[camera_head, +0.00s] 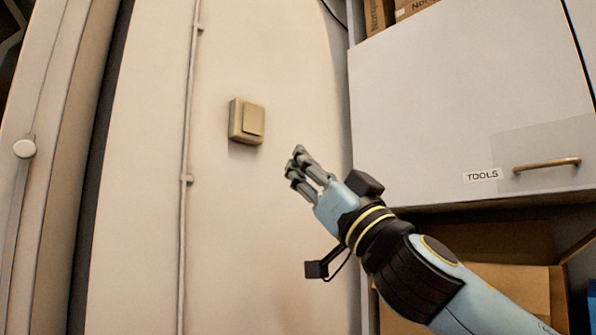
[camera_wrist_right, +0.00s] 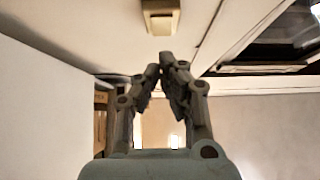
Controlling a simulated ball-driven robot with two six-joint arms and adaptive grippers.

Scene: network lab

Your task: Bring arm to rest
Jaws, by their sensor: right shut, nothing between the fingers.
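My right gripper (camera_head: 301,164) is raised in front of the pale wall, at the end of my blue and black arm. Its fingers point up and left toward a beige wall switch (camera_head: 246,121), with a gap between them in the picture. In the right wrist view the fingertips (camera_wrist_right: 167,63) come together with nothing between them. The switch also shows there (camera_wrist_right: 160,16), at the top, beyond the fingertips. My left gripper is in neither view.
A grey cabinet door (camera_head: 450,90) labelled TOOLS, with a brass handle (camera_head: 546,165), is right of my gripper. Cardboard boxes (camera_head: 510,285) sit below it, behind my forearm. A thin conduit (camera_head: 187,150) runs up the wall left of the switch. The wall between is bare.

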